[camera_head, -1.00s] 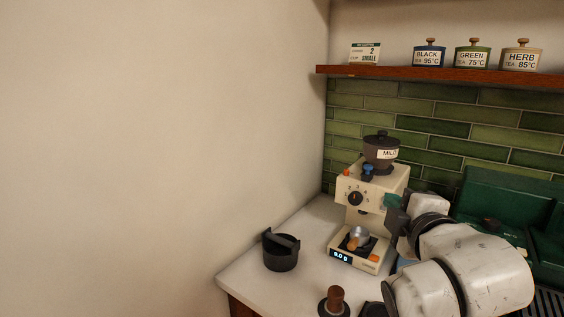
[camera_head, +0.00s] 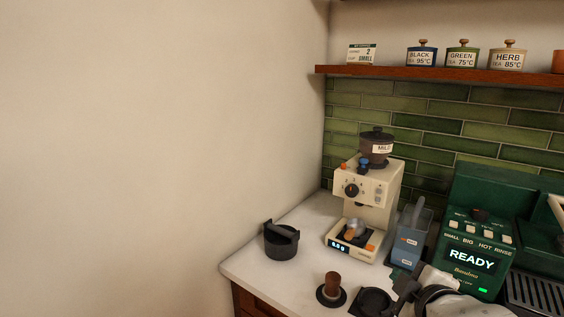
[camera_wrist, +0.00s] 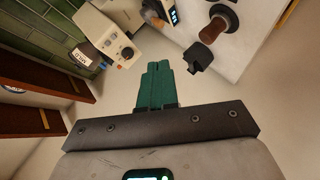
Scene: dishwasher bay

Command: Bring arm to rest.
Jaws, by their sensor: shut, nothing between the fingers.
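My gripper (camera_wrist: 157,68) shows in the wrist view as two green fingers closed together, with nothing between them. In the head view my white arm is low at the lower right, over the front of the counter (camera_head: 305,225). The gripper end there is small and partly cut off by the bottom of the picture. A black tamping stand (camera_head: 374,300) is close beside it; I cannot tell whether they touch.
A cream grinder (camera_head: 372,184) with a small metal cup (camera_head: 355,229) stands behind. A brown-handled tamper (camera_head: 331,287), a black knock box (camera_head: 281,241), a blue-grey container (camera_head: 408,240) and a green coffee machine (camera_head: 475,215) surround the area. Tea jars (camera_head: 462,56) line the shelf.

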